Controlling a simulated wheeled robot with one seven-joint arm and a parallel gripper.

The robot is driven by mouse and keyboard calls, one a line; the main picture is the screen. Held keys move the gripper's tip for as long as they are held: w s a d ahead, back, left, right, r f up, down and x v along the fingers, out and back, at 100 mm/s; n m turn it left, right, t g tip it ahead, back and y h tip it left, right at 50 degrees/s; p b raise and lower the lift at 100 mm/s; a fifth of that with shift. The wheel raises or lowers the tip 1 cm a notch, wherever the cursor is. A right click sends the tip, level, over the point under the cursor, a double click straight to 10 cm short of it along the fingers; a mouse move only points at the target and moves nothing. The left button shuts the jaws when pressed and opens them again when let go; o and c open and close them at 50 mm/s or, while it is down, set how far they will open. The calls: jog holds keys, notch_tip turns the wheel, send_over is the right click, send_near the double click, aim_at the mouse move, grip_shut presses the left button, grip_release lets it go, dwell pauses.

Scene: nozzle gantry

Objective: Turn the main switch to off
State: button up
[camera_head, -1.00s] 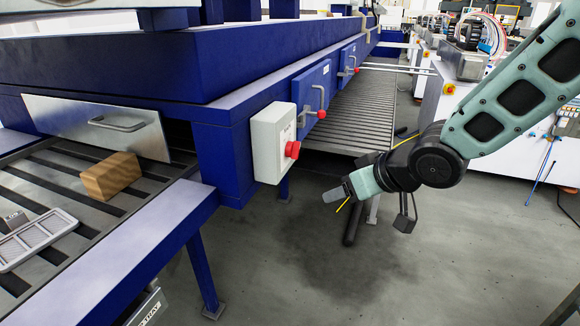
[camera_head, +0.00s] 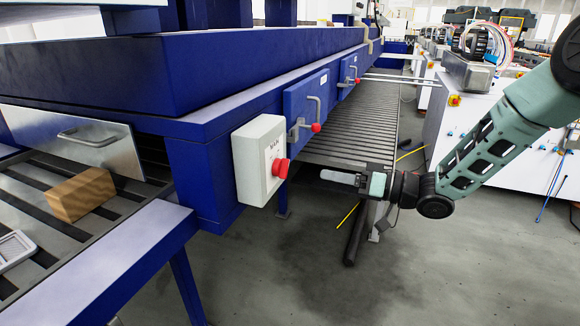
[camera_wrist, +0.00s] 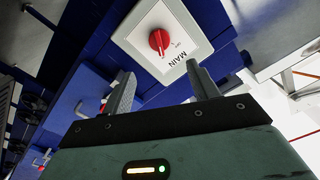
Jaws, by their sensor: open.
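The main switch is a red rotary knob (camera_head: 280,168) on a light grey box (camera_head: 250,150) fixed to the blue machine frame. In the wrist view the red knob (camera_wrist: 159,41) sits on a white plate (camera_wrist: 180,22) marked "MAIN", seen beyond my fingertips. My gripper (camera_head: 328,176) is to the right of the box in the head view, pointing left at about the knob's height, apart from it. In the wrist view my gripper (camera_wrist: 162,75) has its two fingers spread with nothing between them. The knob's exact setting is too small to read.
Blue panels with red-tipped lever handles (camera_head: 316,127) are on the frame beyond the box. A roller conveyor (camera_head: 350,125) runs behind my gripper. A wooden block (camera_head: 80,196) lies on the slatted bed at left. The floor below my gripper is open.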

aim_at(288, 167)
jog(key=p+x, duration=0.1)
jog(key=x, duration=1)
jog(key=shift+a, duration=0.2)
jog(key=shift+c, duration=0.3)
jog(key=shift+f, duration=0.1)
jog(key=c, duration=0.9)
